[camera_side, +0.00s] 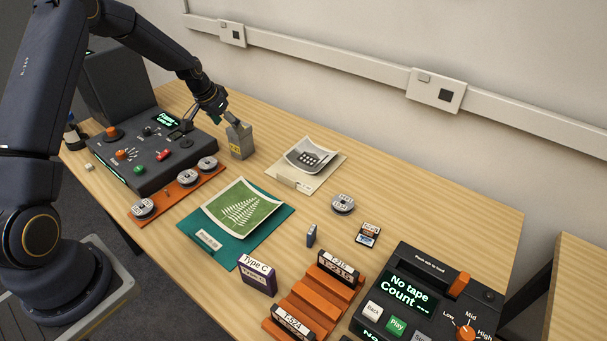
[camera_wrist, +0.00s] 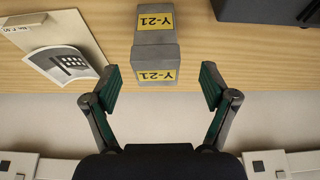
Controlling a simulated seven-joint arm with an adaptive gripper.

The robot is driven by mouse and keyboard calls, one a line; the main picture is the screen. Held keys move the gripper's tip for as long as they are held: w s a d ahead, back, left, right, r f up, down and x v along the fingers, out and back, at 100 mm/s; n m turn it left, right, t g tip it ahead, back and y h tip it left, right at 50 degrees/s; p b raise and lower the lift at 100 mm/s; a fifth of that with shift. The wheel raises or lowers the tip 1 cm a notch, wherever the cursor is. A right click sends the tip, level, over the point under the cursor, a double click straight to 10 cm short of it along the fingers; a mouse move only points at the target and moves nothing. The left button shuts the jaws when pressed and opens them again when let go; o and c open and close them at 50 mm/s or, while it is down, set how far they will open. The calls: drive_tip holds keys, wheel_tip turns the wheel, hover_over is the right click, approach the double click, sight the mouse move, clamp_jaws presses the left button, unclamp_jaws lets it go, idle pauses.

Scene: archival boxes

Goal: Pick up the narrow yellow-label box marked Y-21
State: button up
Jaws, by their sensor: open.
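The narrow grey box (camera_side: 240,141) with a yellow label stands upright on the table, right of the dark control console in the side view. In the wrist view the box (camera_wrist: 155,54) shows two yellow labels reading Y-21. My gripper (camera_wrist: 157,88) is open, with one green-padded finger on each side of the box's near end and a gap to each. In the side view my gripper (camera_side: 231,117) is at the top of the box, and its fingers are partly hidden.
The dark console (camera_side: 150,150) stands close left of the box. A paper with a typewriter picture (camera_side: 312,156) lies to its right. A green folder with a fern print (camera_side: 240,209), metal reels (camera_side: 343,203), an orange rack (camera_side: 316,298) and a tape machine (camera_side: 420,300) are nearer the camera.

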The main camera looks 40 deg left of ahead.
sight(240, 137)
drive_tip(key=x, duration=0.3)
drive_tip(key=shift+r, duration=0.1)
drive_tip(key=x, duration=0.5)
drive_tip(key=shift+w+d, duration=0.2)
drive_tip(key=shift+w, duration=0.1)
drive_tip(key=shift+c, duration=0.2)
drive_tip(key=shift+r, duration=0.1)
drive_tip(key=c, duration=1.2)
drive_tip(key=shift+r, duration=0.15)
drive_tip(key=shift+c, duration=0.2)
